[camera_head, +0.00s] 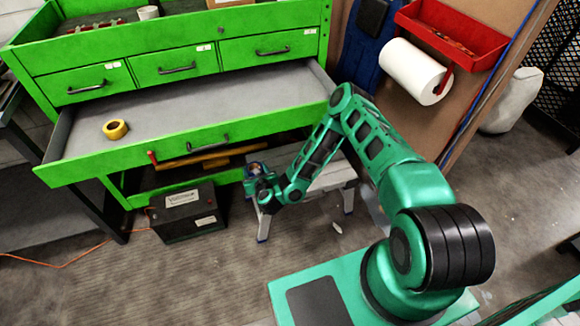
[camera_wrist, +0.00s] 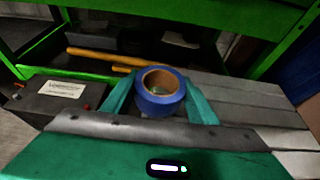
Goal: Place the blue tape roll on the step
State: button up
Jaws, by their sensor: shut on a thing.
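My gripper (camera_wrist: 158,88) is shut on the blue tape roll (camera_wrist: 153,106), with one green finger on each side of it. The roll has a brown cardboard core and its opening faces up. The step (camera_wrist: 238,108), a grey slatted stool, lies behind and to the right of the roll in the wrist view. In the head view my gripper (camera_head: 256,176) is at the left end of the step (camera_head: 338,174), partly hidden by my arm. I cannot tell whether the roll touches the step.
A green workbench (camera_head: 200,108) has its wide drawer open above and behind my gripper, with a yellow tape roll (camera_head: 115,130) inside. A black battery (camera_head: 188,212) stands on the floor left of the step. Yellow-handled tools (camera_head: 205,158) lie on the bench's lower shelf.

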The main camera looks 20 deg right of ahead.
send_over(278, 172)
jog(key=s, duration=0.2)
jog(key=f, duration=0.6)
jog(key=shift+s+a+f, duration=0.15)
jog(key=shift+s+a, duration=0.05)
jog(key=shift+a, duration=0.2)
jog(key=shift+f, duration=2)
jog(key=o, duration=1.1)
jog(key=shift+f, duration=0.1)
jog(key=v, duration=1)
jog(key=shift+s+a, duration=0.1)
jog(key=shift+s, duration=0.05)
jog(key=shift+v, duration=0.85)
